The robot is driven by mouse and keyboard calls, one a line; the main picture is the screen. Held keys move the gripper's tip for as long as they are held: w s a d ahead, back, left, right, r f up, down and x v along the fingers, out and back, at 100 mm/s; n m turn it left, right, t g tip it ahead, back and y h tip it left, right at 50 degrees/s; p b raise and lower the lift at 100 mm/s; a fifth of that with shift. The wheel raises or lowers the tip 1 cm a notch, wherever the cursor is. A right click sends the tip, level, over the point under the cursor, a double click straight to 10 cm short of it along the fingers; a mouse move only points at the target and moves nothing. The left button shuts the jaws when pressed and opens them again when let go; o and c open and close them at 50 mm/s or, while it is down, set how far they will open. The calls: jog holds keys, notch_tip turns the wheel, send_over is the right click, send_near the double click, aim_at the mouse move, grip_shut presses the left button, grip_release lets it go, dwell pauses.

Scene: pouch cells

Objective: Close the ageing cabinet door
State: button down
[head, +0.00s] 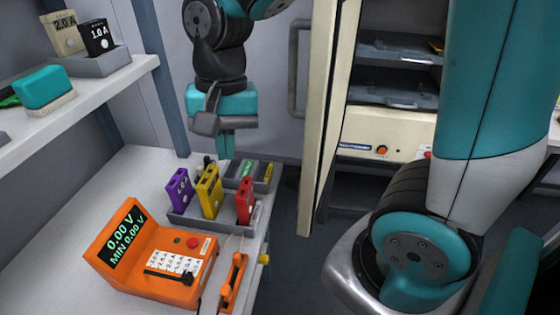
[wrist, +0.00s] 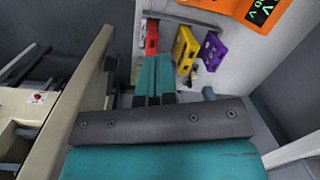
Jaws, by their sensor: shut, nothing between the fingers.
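The cream ageing cabinet (head: 385,130) stands at the back right with its front open, showing shelves inside. Its door (head: 322,120) stands open, swung out toward me and seen nearly edge-on. A grey bar handle (head: 293,70) is on the door's left face. My gripper (head: 226,153) is shut and empty, pointing down left of the door and apart from it, by the far end of the bench. In the wrist view my teal fingers (wrist: 153,62) are together, and the cream door (wrist: 78,95) is to their left.
A bench (head: 60,235) holds an orange meter (head: 135,260) and a grey tray (head: 190,220) of purple, yellow and red cells. A wall shelf (head: 105,80) is at upper left. Dark floor (head: 285,225) is clear between bench and cabinet. My arm covers part of the cabinet's right.

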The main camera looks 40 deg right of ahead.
jog(key=w+d+f+m+g+h, duration=0.1)
jog(key=w+d+f+m, duration=0.25)
jog(key=m, duration=0.45)
jog(key=w+d+f+m+g+h+p, duration=0.1)
jog(key=w+d+f+m, duration=0.1)
jog(key=w+d+m, duration=0.45)
jog(key=w+d+f+m+g+h, duration=0.1)
jog(key=w+d+f+m, duration=0.15)
jog(key=m, duration=0.75)
jog(key=x, duration=0.3)
jog(key=p+x, duration=0.1)
jog(key=x, duration=0.5)
jog(key=shift+s+r, duration=0.1)
jog(key=shift+s, duration=0.25)
jog(key=s, duration=0.1)
jog(key=s+d+p, duration=0.1)
jog(key=s+d, duration=0.1)
jog(key=shift+s+f+p, duration=0.35)
jog(key=shift+f, duration=0.05)
jog(key=shift+h, duration=0.3)
